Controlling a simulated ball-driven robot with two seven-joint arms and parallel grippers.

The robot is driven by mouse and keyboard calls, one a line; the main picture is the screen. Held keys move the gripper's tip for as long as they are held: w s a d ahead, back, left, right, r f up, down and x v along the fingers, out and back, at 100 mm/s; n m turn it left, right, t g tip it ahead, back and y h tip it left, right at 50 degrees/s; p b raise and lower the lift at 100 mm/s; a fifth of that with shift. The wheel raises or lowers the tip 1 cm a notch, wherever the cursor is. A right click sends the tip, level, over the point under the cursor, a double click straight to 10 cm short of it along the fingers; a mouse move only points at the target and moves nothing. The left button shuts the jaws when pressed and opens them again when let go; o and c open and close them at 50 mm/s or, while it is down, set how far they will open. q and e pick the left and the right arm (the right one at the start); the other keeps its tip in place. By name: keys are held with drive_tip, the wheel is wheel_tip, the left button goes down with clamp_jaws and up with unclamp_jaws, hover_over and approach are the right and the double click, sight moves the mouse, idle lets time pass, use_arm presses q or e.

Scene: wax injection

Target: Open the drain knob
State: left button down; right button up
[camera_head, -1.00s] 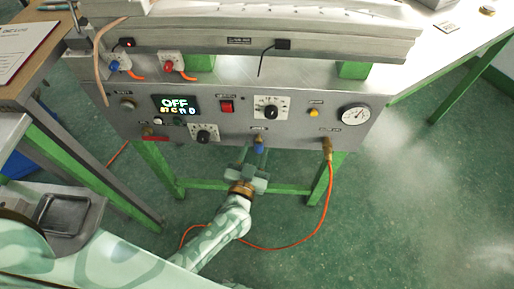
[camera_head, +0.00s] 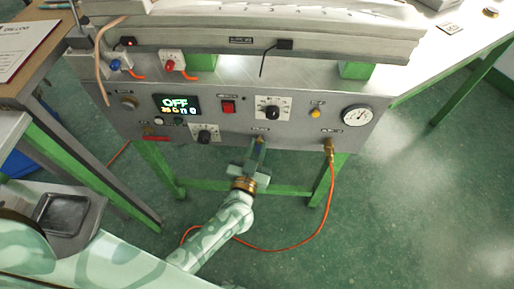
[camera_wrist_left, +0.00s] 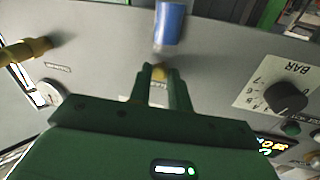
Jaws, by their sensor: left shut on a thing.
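The drain knob is a small blue handle (camera_head: 260,142) on a brass stem, low on the front of the grey machine panel. It also shows in the left wrist view as a blue handle (camera_wrist_left: 171,22) with its brass part (camera_wrist_left: 160,73) between my fingers. My left gripper (camera_head: 256,153) comes up from below and is shut on the knob. In the left wrist view the green fingers (camera_wrist_left: 160,80) stand on both sides of the brass part. The fingers partly hide the knob in the head view. My right gripper is not in view.
The panel (camera_head: 215,97) carries an OFF display (camera_head: 177,104), a red switch (camera_head: 228,107), black dials (camera_head: 271,111) and a pressure gauge (camera_head: 357,117). A brass fitting (camera_head: 329,147) with an orange hose (camera_head: 332,190) hangs to the right of my gripper. Green table legs stand below.

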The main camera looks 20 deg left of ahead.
use_arm(q)
drive_tip(key=n, duration=0.3)
drive_tip(key=shift+f+n+b, duration=0.25)
drive_tip(key=shift+n+b, duration=0.05)
drive_tip(key=n+t+y, duration=0.1)
drive_tip(key=n, duration=0.3)
drive_tip(key=shift+d+f+b, duration=0.1)
drive_tip(key=shift+d+b, duration=0.05)
drive_tip(key=shift+b, duration=0.25)
drive_tip(key=n, duration=0.3)
drive_tip(key=shift+y+b, duration=0.35)
drive_tip(key=shift+y, duration=0.05)
drive_tip(key=shift+d+n, duration=0.1)
drive_tip(key=shift+n, duration=1)
drive_tip(key=shift+n+y+b, duration=0.4)
drive_tip(key=shift+n+y, duration=0.2)
drive_tip(key=shift+n, duration=0.5)
drive_tip(key=shift+d+n, duration=0.1)
drive_tip(key=shift+n, duration=0.8)
drive_tip(key=shift+n+y+b, duration=0.35)
drive_tip(key=shift+n+y, duration=0.35)
drive_tip(key=shift+n, duration=0.7)
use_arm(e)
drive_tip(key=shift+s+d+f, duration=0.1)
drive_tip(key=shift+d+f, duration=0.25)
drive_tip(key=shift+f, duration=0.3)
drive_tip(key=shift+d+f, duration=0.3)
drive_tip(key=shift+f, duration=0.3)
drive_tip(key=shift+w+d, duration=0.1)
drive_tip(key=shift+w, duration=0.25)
